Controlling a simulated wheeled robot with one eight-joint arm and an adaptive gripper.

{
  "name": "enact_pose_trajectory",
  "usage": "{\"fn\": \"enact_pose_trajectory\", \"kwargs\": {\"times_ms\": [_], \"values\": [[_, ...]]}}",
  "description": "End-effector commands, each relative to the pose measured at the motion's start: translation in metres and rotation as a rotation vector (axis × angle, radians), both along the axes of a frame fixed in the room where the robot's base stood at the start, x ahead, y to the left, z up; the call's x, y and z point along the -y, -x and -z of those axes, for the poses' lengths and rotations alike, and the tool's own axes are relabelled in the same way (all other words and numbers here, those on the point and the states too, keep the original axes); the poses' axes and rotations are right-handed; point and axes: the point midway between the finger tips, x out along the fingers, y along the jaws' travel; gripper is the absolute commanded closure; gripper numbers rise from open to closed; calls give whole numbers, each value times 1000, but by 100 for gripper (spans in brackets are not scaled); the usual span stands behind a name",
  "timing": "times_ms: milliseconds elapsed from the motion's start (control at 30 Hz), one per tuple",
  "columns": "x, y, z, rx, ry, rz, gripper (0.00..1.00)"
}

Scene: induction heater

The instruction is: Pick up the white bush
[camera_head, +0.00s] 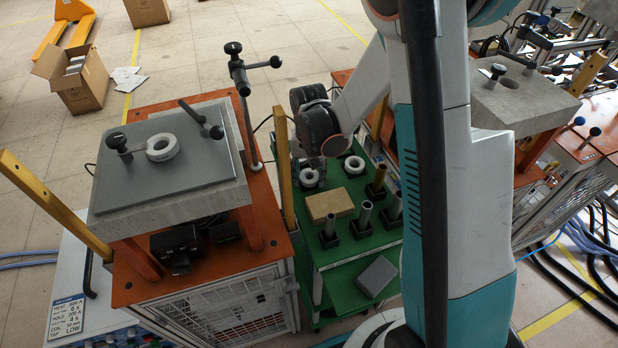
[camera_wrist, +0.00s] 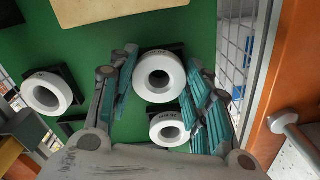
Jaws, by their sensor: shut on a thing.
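A white bush, a ring with a hole, lies between the fingertips of my gripper in the wrist view (camera_wrist: 142,74). My gripper (camera_wrist: 162,72) has its teal fingers along both sides of this ring and is shut on it. In the head view the same bush (camera_head: 309,183) shows at the far left of the green table, below my gripper (camera_head: 304,166). A smaller white ring (camera_wrist: 169,143) lies closer to the palm in the wrist view; my gripper hides it in the head view. Another white ring (camera_head: 354,164) sits to the right, also in the wrist view (camera_wrist: 35,93).
The green table (camera_head: 325,252) also holds a tan block (camera_head: 330,204) and several upright metal cylinders. At left, an orange table (camera_head: 128,286) carries a grey heater plate (camera_head: 190,177) with a white ring (camera_head: 163,154) on it. A yellow post (camera_head: 283,155) stands close beside my gripper.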

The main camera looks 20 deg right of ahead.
Motion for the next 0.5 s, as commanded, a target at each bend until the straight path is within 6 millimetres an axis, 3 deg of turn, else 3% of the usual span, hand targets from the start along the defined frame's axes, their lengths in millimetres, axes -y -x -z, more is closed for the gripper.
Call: {"fn": "enact_pose_trajectory", "kwargs": {"times_ms": [333,500], "values": [[-2,1,3,-2,-4,0,85],[-2,1,-20,-2,-4,-1,85]]}}
